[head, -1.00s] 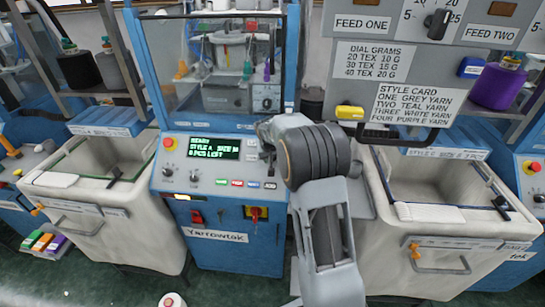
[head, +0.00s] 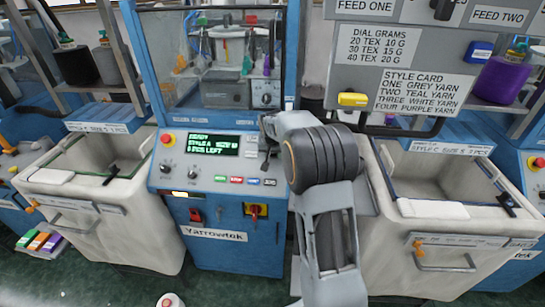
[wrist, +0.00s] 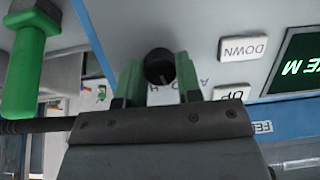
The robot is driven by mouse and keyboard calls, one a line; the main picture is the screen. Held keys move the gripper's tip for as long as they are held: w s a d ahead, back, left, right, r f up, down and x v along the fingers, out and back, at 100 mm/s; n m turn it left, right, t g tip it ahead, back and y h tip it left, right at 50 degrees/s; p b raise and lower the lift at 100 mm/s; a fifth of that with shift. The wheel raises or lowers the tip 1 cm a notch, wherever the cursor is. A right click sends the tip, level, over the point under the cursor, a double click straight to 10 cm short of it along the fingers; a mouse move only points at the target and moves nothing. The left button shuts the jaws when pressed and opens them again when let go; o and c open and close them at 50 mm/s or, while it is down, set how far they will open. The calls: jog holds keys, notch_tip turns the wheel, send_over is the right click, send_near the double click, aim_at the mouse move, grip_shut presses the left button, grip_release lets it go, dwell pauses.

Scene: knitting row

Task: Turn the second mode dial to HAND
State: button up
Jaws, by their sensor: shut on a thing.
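In the wrist view my gripper (wrist: 160,88) has its two green fingers on either side of a round black dial (wrist: 159,66) on a pale panel. It is shut on this dial. Lettering beside the dial is partly covered by the fingers, so the pointer's setting cannot be read.
White DOWN (wrist: 242,48) and UP (wrist: 231,91) buttons sit close to the fingers. A green knobbed post (wrist: 22,70) stands near on the other side. Pale bins (head: 100,215) flank the machine, and a sign panel with a style card (head: 424,88) hangs at upper right.

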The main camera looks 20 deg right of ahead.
jog(key=m+b, duration=0.3)
jog(key=m, duration=0.1)
jog(key=shift+f+t+y, duration=0.2)
jog(key=shift+t+y, duration=0.2)
jog(key=shift+r+m+t+b, duration=0.15)
jog(key=shift+m+t+b, duration=0.35)
jog(key=shift+m+b, duration=1.15)
jog(key=shift+m+p, duration=0.3)
jog(key=shift+m, duration=0.25)
jog(key=o, duration=0.9)
jog(key=shift+o, duration=0.2)
jog(key=shift+s, duration=0.1)
jog(key=d+v, duration=0.1)
jog(key=v, duration=1.2)
jog(key=shift+s+a+r+b, duration=0.2)
jog(key=shift+a+r+b, duration=0.05)
jog(key=shift+r+b, duration=0.1)
